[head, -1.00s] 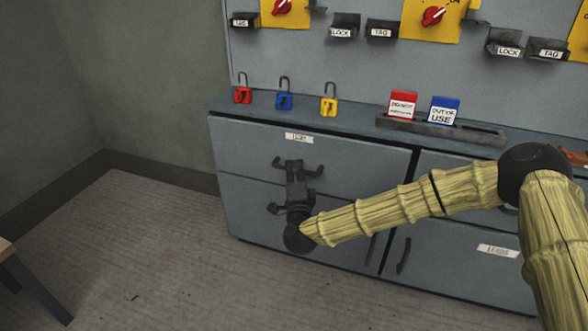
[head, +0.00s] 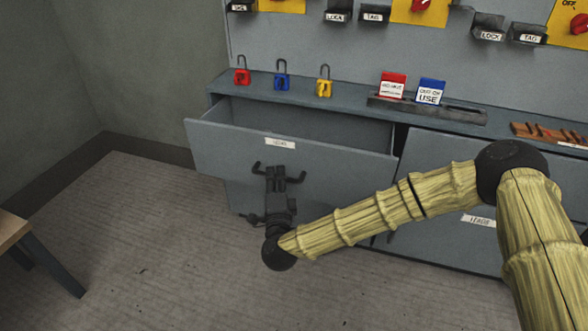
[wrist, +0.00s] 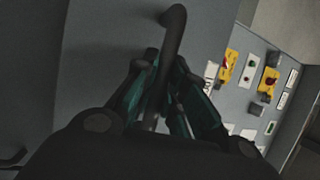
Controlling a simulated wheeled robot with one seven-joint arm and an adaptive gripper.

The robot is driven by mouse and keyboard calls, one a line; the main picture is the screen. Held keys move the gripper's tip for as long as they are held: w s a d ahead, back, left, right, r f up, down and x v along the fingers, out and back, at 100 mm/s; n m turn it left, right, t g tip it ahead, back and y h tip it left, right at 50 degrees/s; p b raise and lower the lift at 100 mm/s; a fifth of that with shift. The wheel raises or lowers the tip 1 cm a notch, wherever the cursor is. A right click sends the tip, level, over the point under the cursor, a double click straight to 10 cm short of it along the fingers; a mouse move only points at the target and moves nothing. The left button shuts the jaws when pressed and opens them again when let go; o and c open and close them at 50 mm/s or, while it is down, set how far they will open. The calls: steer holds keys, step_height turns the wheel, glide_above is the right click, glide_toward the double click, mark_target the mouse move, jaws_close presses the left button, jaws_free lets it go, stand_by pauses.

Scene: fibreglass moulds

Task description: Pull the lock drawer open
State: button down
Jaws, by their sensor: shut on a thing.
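The lock drawer (head: 330,146) is the top left drawer of the grey cabinet. It stands pulled out, with its front well clear of the cabinet and its inside partly in view. A small label (head: 280,143) sits near the top of its front. My gripper (head: 283,176) is at the dark bar handle (head: 258,168) of this drawer. In the wrist view the handle (wrist: 174,50) runs between the two fingers, and my gripper (wrist: 165,100) is shut on it. The fingers hide part of the handle in the head view.
Red (head: 241,77), blue (head: 281,82) and yellow (head: 324,88) padlocks stand on the cabinet top (head: 350,100). A rack (head: 425,111) there holds a red and a blue tag. A table (head: 12,232) stands at the left edge. The floor (head: 150,240) between is clear.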

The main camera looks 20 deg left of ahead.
steer(key=shift+s, duration=0.3)
steer(key=c, duration=1.5)
jaws_free()
steer(key=shift+o, duration=0.2)
steer(key=v, duration=1.2)
steer(key=shift+d, duration=0.1)
steer(key=shift+f, duration=0.1)
